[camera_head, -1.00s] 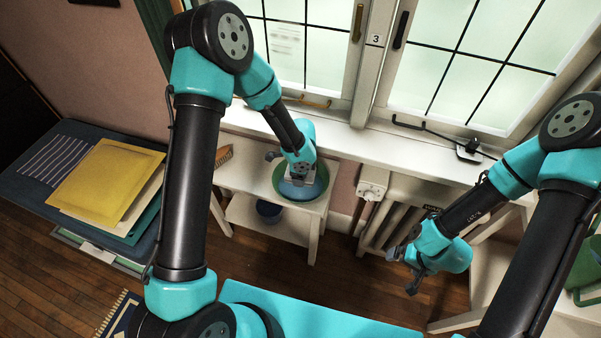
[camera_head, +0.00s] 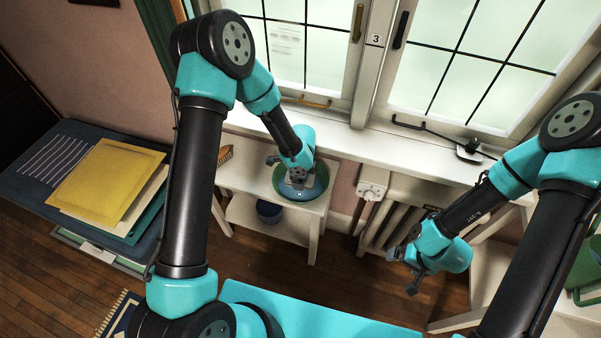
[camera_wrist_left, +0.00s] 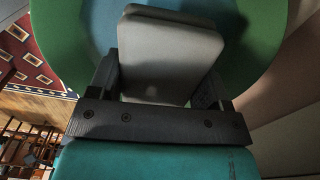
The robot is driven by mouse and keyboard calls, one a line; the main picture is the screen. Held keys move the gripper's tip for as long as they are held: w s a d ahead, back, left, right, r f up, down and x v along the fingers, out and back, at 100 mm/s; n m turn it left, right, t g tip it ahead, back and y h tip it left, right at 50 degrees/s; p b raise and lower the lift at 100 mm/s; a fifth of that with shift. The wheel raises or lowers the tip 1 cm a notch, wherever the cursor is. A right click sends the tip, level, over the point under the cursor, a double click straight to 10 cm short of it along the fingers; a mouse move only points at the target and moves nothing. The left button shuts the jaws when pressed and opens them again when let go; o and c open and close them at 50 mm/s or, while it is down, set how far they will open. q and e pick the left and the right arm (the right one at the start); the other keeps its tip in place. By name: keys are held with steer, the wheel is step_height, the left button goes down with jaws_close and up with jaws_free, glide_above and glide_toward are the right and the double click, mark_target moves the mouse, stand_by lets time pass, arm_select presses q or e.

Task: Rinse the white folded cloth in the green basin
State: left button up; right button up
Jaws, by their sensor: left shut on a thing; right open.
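The green basin (camera_head: 323,181) stands on the small white table below the window, with blue water (camera_head: 312,191) inside. My left gripper (camera_head: 298,184) is down at the basin, over the water. In the left wrist view, the left gripper (camera_wrist_left: 157,95) is shut on the white folded cloth (camera_wrist_left: 168,50), which looks like a thick rounded block held between the fingers. The green basin (camera_wrist_left: 65,45) surrounds it there, with blue water behind the cloth. Whether the cloth touches the water I cannot tell. My right gripper (camera_head: 403,270) is open and empty, in front of the radiator.
The white table (camera_head: 240,182) also holds a brush (camera_head: 225,154), and a blue bowl (camera_head: 269,211) sits on its lower shelf. A dark table at left carries a yellow folder (camera_head: 107,185). The windowsill (camera_head: 345,150) runs close behind the basin.

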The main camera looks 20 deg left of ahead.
arm_select(q)
steer(key=shift+f, duration=1.85)
steer(key=shift+r, duration=0.1)
steer(key=shift+r, duration=4.35)
steer(key=shift+r, duration=2.5)
